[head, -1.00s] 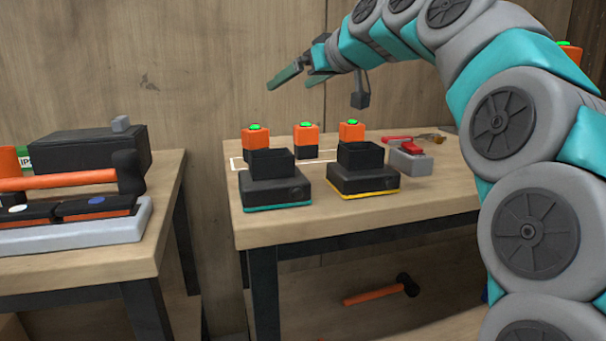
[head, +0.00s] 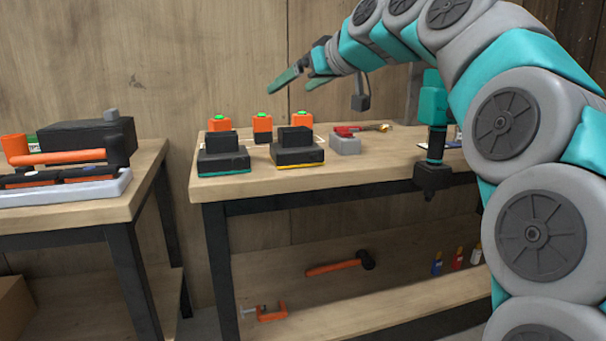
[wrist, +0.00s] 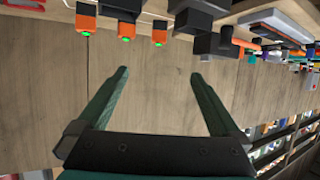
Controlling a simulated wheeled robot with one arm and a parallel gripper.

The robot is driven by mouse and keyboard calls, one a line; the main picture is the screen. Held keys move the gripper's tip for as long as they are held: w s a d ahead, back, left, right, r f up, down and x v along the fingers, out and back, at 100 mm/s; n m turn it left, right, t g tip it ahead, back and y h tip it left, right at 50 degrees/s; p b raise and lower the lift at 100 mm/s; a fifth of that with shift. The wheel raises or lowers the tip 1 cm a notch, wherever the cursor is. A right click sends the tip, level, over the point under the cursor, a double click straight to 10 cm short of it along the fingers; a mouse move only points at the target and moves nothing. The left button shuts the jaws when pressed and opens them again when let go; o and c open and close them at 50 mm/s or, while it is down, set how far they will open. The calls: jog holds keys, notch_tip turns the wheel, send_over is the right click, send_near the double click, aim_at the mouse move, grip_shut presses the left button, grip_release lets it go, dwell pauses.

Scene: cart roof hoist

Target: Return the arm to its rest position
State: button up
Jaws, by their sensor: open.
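My gripper (head: 303,83) is raised above the workbench in the head view, reaching left with its teal fingers tilted down. It is open and empty. In the wrist view its two fingers (wrist: 158,75) are spread wide, with only wooden wall between them. My arm is bent in a high arch along the right side of the head view. The fingers are clear of the orange blocks with green tops (head: 262,127) on the bench below.
The right workbench (head: 375,160) holds two black chargers (head: 294,147), a grey block (head: 345,144) and a red tool. A left bench (head: 80,213) carries a black toolbox. A hammer (head: 335,268) is below.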

jog(key=s+d+f+m+g+h+b, duration=0.1)
jog(key=s+f+g, duration=0.1)
jog(key=s+f, duration=0.5)
jog(key=s+d+f+m+g+h, duration=0.1)
jog(key=s+d+f+g+h, duration=0.15)
jog(key=f, duration=0.85)
jog(key=s+d+f+m+g+h+b, duration=0.1)
jog(key=s+f, duration=0.5)
jog(key=f, duration=0.2)
jog(key=s+d+f+m+g+h, duration=0.2)
jog(key=s+d+f, duration=0.3)
jog(key=s+f, duration=0.6)
jog(key=s+d+f+m+g+h+b, duration=0.1)
jog(key=s+d+f+g, duration=0.3)
jog(key=s+f, duration=0.8)
jog(key=s+d+m+h, duration=0.1)
jog(key=s+d, duration=0.1)
jog(key=s, duration=0.2)
jog(key=shift+s+f+m+g, duration=0.3)
jog(key=shift+s+g, duration=0.05)
jog(key=shift+d, duration=0.1)
